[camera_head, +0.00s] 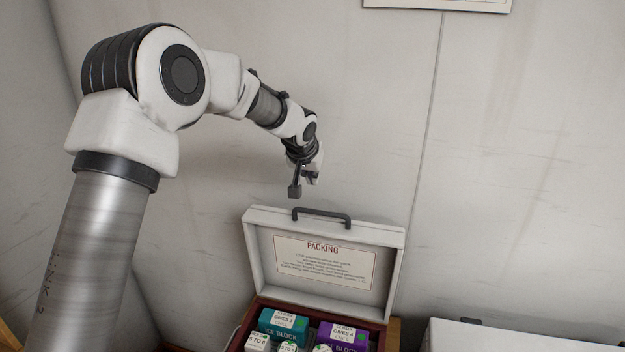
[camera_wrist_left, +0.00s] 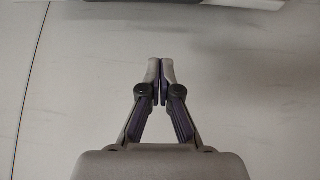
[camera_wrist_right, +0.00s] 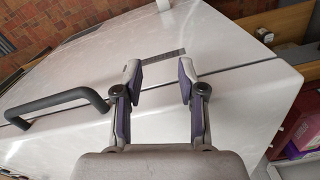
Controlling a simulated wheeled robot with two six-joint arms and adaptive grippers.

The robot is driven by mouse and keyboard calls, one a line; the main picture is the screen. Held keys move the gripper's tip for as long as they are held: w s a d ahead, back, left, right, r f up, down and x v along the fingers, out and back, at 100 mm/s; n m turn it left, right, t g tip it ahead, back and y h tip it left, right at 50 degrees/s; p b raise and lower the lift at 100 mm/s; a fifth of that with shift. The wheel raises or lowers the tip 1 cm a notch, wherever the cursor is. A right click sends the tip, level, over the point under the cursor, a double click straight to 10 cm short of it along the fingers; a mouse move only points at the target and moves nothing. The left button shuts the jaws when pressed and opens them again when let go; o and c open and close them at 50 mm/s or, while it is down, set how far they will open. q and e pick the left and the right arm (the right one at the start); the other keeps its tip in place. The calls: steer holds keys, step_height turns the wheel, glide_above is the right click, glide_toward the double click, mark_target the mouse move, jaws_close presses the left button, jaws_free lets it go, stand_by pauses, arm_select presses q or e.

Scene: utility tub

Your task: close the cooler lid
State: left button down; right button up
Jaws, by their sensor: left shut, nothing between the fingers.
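The cooler (camera_head: 245,330) stands at the bottom centre of the head view with its white lid (camera_head: 390,255) raised, its inner face with a "PACKING" label (camera_head: 323,262) toward me. A dark handle (camera_head: 321,216) sits on the lid's top edge. My left gripper (camera_head: 302,190) is above and slightly left of that handle, apart from it. In the left wrist view its fingertips (camera_wrist_left: 160,70) are together, with nothing between them. My right gripper (camera_wrist_right: 161,78) is outside the head view; its own wrist view shows it open and empty above a white box.
Teal (camera_head: 284,325) and purple (camera_head: 341,336) ice blocks and small cartons lie inside the cooler. A white box (camera_head: 510,338) stands to its right. The right wrist view shows a white box with a dark handle (camera_wrist_right: 60,103). The wall (camera_head: 520,170) rises behind.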

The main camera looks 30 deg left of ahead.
arm_select(q)
glide_above(312, 220)
steer(key=w, duration=0.4)
step_height(312, 220, down, 7)
steer(key=b, duration=0.1)
steer(key=f+b, duration=0.1)
steer(key=shift+s+a+f+b, duration=0.25)
steer(key=shift+s+a+b, duration=0.05)
steer(key=shift+s+b, duration=0.1)
steer(key=s+b, duration=0.2)
steer(key=s+d+r, duration=0.1)
steer(key=shift+s+b, duration=0.25)
steer(key=shift+b, duration=0.15)
steer(key=shift+s+r, duration=0.1)
steer(key=shift+w+a, duration=0.1)
steer(key=shift+w, duration=0.15)
steer(key=shift+f, duration=0.25)
